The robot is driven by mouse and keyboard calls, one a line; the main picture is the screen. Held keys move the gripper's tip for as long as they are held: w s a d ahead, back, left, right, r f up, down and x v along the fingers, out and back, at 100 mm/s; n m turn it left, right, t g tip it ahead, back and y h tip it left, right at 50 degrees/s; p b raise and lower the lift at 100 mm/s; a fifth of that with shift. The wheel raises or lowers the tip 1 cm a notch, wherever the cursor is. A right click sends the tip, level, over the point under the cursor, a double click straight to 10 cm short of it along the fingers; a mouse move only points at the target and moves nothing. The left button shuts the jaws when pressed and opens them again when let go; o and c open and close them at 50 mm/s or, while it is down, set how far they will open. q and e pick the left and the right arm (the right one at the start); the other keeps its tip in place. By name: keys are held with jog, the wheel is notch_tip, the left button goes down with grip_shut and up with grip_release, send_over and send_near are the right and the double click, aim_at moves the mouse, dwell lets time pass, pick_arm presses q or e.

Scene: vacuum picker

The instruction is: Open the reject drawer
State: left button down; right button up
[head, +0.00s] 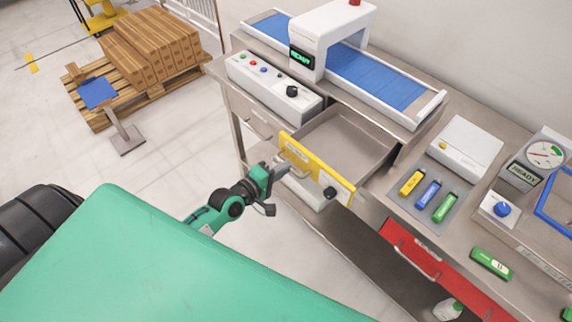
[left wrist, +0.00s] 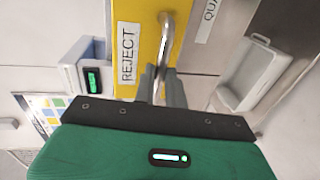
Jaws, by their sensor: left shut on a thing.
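The reject drawer has a yellow front (head: 317,172) and stands pulled out from the bench, with its empty grey inside (head: 350,138) showing. In the left wrist view, its yellow front (left wrist: 138,35) carries a white REJECT label, with a metal bar handle (left wrist: 166,45) beside it. My left gripper (head: 279,172) is at the drawer front, shut on the handle; in the left wrist view its fingers (left wrist: 162,82) sit on either side of the bar. My right gripper is not in view.
A conveyor with a blue belt (head: 375,78) and a button panel (head: 273,86) stand on the bench. A red drawer front (head: 411,253) is to the right. A pallet of boxes (head: 150,50) and a small blue-topped stand (head: 98,92) are on the floor at left.

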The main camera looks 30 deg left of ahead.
pick_arm(q)
jog(key=c, duration=1.5)
grip_release()
jog(key=shift+o, duration=0.2)
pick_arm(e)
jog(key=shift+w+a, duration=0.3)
